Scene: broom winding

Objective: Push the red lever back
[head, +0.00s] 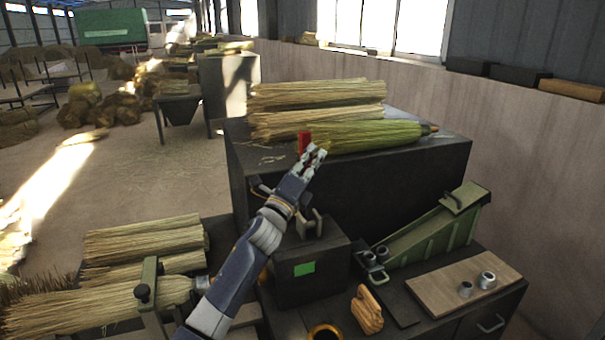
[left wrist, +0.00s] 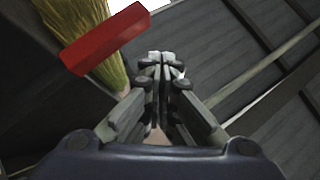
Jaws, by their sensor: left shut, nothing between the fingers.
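The red lever (head: 304,141) shows as a small upright red piece in the head view, at the front edge of the dark cabinet top. In the left wrist view the red lever (left wrist: 105,38) is a red bar at the upper left, beside and beyond the fingertips. My left gripper (head: 316,153) is shut and empty, close to the lever on its right side in the head view. In the left wrist view the closed fingertips (left wrist: 163,66) appear apart from the bar. The lever's lower part is hidden in the head view. My right gripper is not in view.
Broom bundles (head: 315,95) lie on the dark cabinet (head: 400,165). A dark box with a green square (head: 304,268) stands below my left arm. A green sloped device (head: 430,230) and a wooden board (head: 463,284) sit at right. More straw (head: 100,308) lies at lower left.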

